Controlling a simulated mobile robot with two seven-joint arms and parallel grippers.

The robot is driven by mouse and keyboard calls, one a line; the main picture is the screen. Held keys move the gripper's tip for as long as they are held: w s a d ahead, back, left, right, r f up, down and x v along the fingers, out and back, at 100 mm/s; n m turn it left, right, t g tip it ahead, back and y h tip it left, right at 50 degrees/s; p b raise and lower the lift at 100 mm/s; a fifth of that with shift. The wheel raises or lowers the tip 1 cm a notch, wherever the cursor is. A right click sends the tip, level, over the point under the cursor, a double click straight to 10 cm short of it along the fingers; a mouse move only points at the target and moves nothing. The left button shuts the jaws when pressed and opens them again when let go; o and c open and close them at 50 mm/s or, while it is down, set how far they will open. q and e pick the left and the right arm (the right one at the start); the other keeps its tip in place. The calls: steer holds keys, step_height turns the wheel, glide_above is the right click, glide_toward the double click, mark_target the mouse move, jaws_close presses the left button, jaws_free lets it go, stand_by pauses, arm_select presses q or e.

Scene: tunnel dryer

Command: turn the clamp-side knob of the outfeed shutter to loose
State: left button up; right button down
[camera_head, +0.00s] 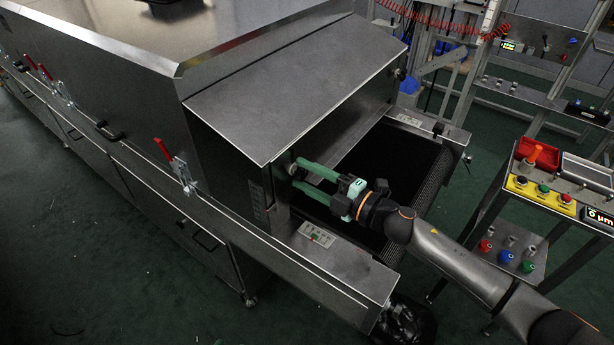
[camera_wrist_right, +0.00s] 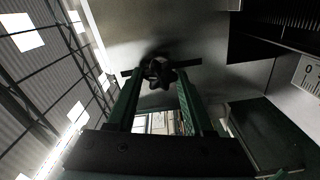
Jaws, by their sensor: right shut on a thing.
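The clamp-side knob (camera_wrist_right: 158,72) is a dark, lobed knob in front of a flat metal face in the right wrist view. My right gripper (camera_wrist_right: 158,88) has one green finger on each side of it and is shut on it. In the head view the green fingers of my right gripper (camera_head: 296,172) reach left to the near side of the dryer's outfeed end, under the sloped metal hood (camera_head: 300,85). The fingers largely hide the knob there. The knob's turn angle cannot be read. My left gripper is not in view.
Red-handled toggle clamps (camera_head: 178,168) line the dryer's left side. A dark conveyor belt (camera_head: 400,160) runs out under the hood, beside a metal side rail with a label panel (camera_head: 317,234). A cart with a red bin (camera_head: 538,155) stands at the right.

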steer(key=n+b, duration=0.1)
steer(key=n, duration=0.3)
steer(key=shift+f, duration=0.2)
steer(key=shift+n+b, duration=0.55)
steer(key=shift+n, duration=1.55)
steer(key=shift+c, duration=1.5)
jaws_free()
steer(key=shift+d, duration=0.1)
steer(key=b+v, duration=0.1)
steer(key=v, duration=1.1)
steer(key=shift+s+b, duration=0.15)
steer(key=shift+b, duration=0.25)
